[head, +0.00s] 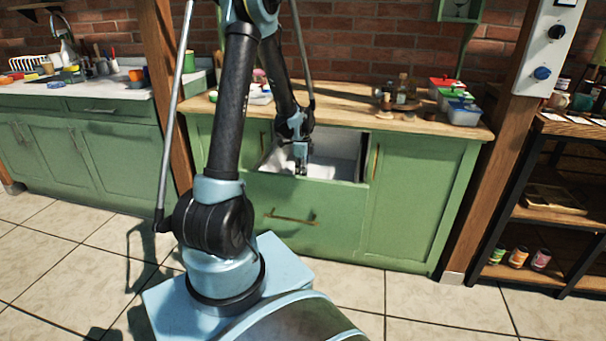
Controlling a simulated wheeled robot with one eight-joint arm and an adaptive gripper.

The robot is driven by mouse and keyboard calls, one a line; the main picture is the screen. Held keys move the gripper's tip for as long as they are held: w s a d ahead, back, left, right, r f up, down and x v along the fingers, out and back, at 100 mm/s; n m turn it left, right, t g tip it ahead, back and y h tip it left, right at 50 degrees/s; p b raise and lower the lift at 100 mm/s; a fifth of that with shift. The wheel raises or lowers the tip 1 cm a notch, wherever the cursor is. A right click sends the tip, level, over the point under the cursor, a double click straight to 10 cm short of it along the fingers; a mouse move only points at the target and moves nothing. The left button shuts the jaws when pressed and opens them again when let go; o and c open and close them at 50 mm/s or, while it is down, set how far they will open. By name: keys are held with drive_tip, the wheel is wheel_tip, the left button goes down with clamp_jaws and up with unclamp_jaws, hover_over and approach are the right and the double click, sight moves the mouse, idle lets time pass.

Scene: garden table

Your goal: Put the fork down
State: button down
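My gripper (301,169) points down at the front of an open, white-lined compartment (344,171) in the green cabinet below the wooden counter. I cannot tell whether it is a drawer or a basin. The fingers are small and dark here, and I cannot tell whether they are open or shut. I cannot make out a fork, in the gripper or anywhere else. My arm hides part of the cabinet and of the compartment's left side.
The wooden counter (350,112) holds bottles (401,90) and lidded containers (464,112) at its right. A wooden post (499,170) and a shelf with cans (518,257) stand at the right. Another green cabinet (85,150) is at the left. Tiled floor is clear in front.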

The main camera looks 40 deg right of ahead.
drive_tip(key=c, duration=1.8)
unclamp_jaws()
drive_tip(key=shift+f, duration=0.1)
